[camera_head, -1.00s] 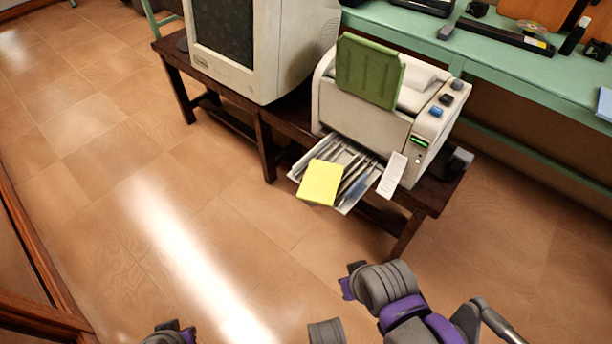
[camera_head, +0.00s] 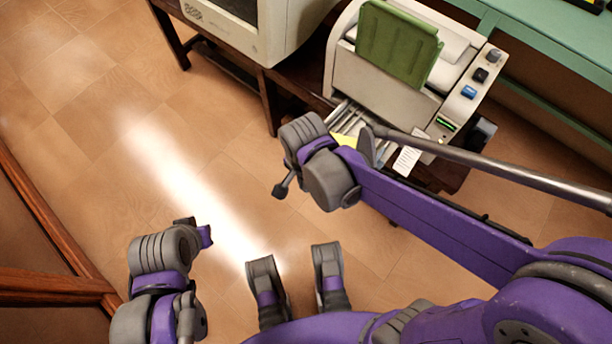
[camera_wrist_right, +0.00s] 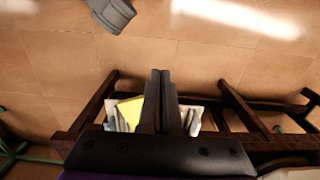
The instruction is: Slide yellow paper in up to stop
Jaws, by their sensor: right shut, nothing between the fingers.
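The yellow paper (camera_head: 344,140) lies on the printer's front tray (camera_head: 341,118). In the head view my right arm covers most of it, and only a small yellow strip shows. In the right wrist view the yellow paper (camera_wrist_right: 129,112) shows left of my right fingers, partly hidden by them. My right gripper (camera_head: 281,190) is shut and empty, and its tips appear lower left of the paper in the head view. The shut fingers also show in the right wrist view (camera_wrist_right: 161,75). No contact with the paper can be made out. My left arm is at lower left; its fingers are not visible.
The printer (camera_head: 385,85), with a green flap (camera_head: 398,42), stands on a dark wooden table beside a beige monitor (camera_head: 270,30). A white slip (camera_head: 407,160) hangs by the tray. A green bench (camera_head: 540,50) is behind. The tiled floor at left is clear.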

